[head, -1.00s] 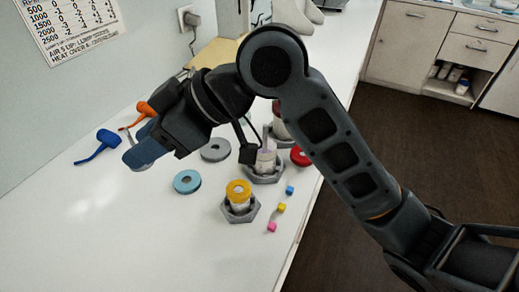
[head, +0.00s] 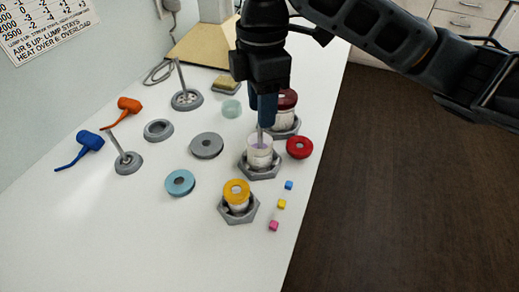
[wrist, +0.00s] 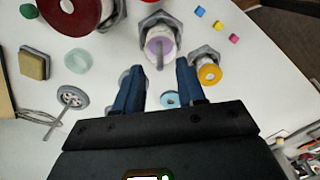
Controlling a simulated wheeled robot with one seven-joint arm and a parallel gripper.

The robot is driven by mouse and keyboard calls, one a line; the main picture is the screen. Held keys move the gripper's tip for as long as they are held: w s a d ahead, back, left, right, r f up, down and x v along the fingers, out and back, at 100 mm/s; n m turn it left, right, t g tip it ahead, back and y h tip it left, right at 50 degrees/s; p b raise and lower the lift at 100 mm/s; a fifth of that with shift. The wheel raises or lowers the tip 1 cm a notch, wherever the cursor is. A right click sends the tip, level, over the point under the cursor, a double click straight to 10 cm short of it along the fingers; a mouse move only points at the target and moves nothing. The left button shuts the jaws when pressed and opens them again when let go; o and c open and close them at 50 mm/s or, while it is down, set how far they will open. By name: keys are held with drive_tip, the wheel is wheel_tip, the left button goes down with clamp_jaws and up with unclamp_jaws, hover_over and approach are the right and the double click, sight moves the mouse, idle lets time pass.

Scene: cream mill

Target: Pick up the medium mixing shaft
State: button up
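A thin grey shaft (wrist: 158,47) stands in the middle jar, which holds purple stuff (wrist: 163,44); the jar (head: 260,158) sits in a grey hexagonal holder. My gripper (head: 264,118) points down over this jar. In the wrist view its two blue fingers (wrist: 160,70) are apart with nothing held between them, and the shaft shows just beyond the fingertips. A second shaft (head: 180,76) stands in a round holed base at the back. A third shaft (head: 116,143) leans from a grey disc base at the left. I cannot tell which is medium by label.
A yellow-topped jar (head: 237,187) stands in front of the middle one and a dark red-topped jar (head: 287,99) behind it. Loose rings lie left, including a light blue one (head: 180,176). Blue and orange mallet-like tools (head: 90,140) lie at far left. Small cubes line the right edge.

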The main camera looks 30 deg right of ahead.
sight(260, 141)
drive_tip(key=shift+a+f, duration=0.1)
drive_tip(key=shift+f, duration=2.65)
drive_tip(key=shift+c, duration=0.5)
clamp_jaws()
